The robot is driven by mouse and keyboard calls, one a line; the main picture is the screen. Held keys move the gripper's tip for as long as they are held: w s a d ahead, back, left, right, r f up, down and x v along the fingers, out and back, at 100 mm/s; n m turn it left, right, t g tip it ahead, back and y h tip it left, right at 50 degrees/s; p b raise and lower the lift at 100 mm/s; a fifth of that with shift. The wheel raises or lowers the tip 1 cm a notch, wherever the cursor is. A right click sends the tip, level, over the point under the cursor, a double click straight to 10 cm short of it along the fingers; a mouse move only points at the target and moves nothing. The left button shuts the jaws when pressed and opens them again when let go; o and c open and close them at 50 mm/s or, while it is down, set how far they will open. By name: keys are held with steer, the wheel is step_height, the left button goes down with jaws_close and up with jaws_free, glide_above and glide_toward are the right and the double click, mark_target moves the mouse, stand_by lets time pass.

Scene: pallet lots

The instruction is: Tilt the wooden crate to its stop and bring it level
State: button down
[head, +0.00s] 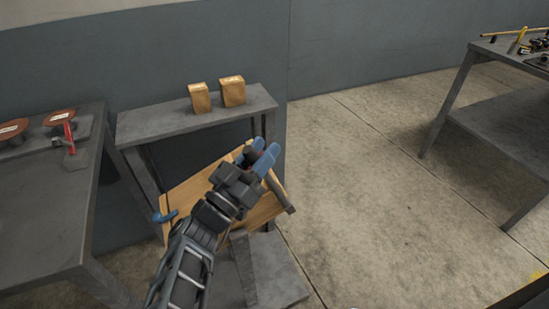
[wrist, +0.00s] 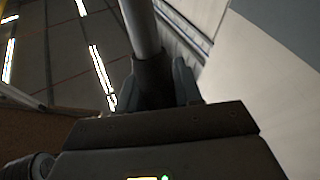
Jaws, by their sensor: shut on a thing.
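The wooden crate (head: 264,211) sits on a grey stand (head: 243,268) in the middle of the head view, and it looks tilted. My arm hides much of it. A blue curved part (head: 165,216) shows at its left side. My gripper (head: 267,156) is at the crate's far right side, with its blue fingers pointing up and right. In the wrist view the fingers close around a grey bar (wrist: 143,30) with a dark sleeve; the bar's join to the crate is hidden. A brown surface (wrist: 30,140) shows at the lower left there.
A grey table (head: 190,122) with two cardboard boxes (head: 232,92) stands behind the crate. A table (head: 40,215) with reddish-brown discs (head: 60,117) and a red-handled tool (head: 69,135) is at left. Another tool table (head: 500,55) is at right. The floor between is clear.

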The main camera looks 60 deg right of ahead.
steer(key=shift+w+a+r+n+t+h+b, duration=0.25)
steer(key=shift+w+a+h+b, duration=0.2)
steer(key=shift+a, duration=0.3)
steer(key=shift+w+a+r+n+t+h+b, duration=0.1)
steer(key=shift+w+a+n+t+h+b, duration=0.2)
steer(key=shift+w+a, duration=0.35)
steer(key=shift+w+a+r+n+t+h+b, duration=0.1)
steer(key=shift+w+a+n+h+b, duration=0.25)
steer(key=shift+a, duration=0.5)
steer(key=shift+w+a, duration=0.1)
steer(key=shift+w, duration=0.1)
steer(key=c, duration=0.9)
jaws_free()
steer(key=shift+o, duration=0.2)
steer(key=shift+s, duration=0.1)
